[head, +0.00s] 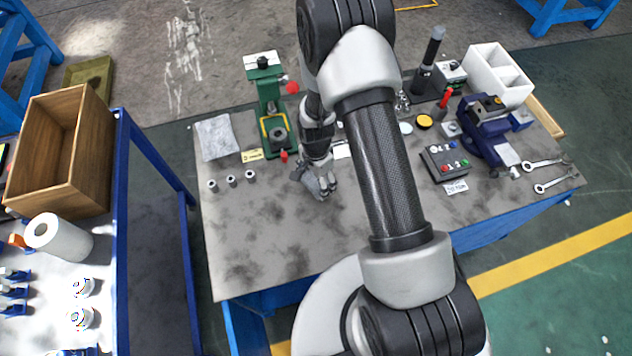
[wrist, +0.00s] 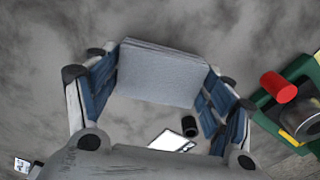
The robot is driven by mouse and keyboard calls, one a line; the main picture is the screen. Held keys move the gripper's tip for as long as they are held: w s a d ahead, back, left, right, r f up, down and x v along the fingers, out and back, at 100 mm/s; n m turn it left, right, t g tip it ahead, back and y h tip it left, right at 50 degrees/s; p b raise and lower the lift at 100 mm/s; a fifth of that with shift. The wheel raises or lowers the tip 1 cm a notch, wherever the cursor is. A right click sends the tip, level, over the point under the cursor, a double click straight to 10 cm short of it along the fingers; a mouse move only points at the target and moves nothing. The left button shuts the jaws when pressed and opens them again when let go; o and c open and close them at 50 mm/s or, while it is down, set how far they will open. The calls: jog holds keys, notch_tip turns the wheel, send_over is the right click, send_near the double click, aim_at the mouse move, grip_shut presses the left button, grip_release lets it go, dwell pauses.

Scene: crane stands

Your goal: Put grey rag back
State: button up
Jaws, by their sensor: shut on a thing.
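My gripper (wrist: 164,82) is shut on a grey folded rag (wrist: 162,70), which sits flat-faced between the blue-padded fingers in the wrist view. In the head view my gripper (head: 318,187) is over the middle of the workbench, right of the small metal cylinders and in front of the green press. The held rag is hard to tell from the fingers there. A flat, light grey cloth-like sheet (head: 216,137) lies at the bench's back left, apart from my gripper.
The green press (head: 270,115) stands behind my gripper; its red knob (wrist: 279,87) shows close by at right in the wrist view. Several metal cylinders (head: 231,181) stand at left. A blue vise (head: 487,135) and control box (head: 445,162) are at right. The front left bench is clear.

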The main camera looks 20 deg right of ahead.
jog(key=shift+f, duration=0.45)
jog(key=shift+f, duration=0.2)
jog(key=o, duration=1)
jog(key=shift+c, duration=0.2)
jog(key=shift+r, duration=0.15)
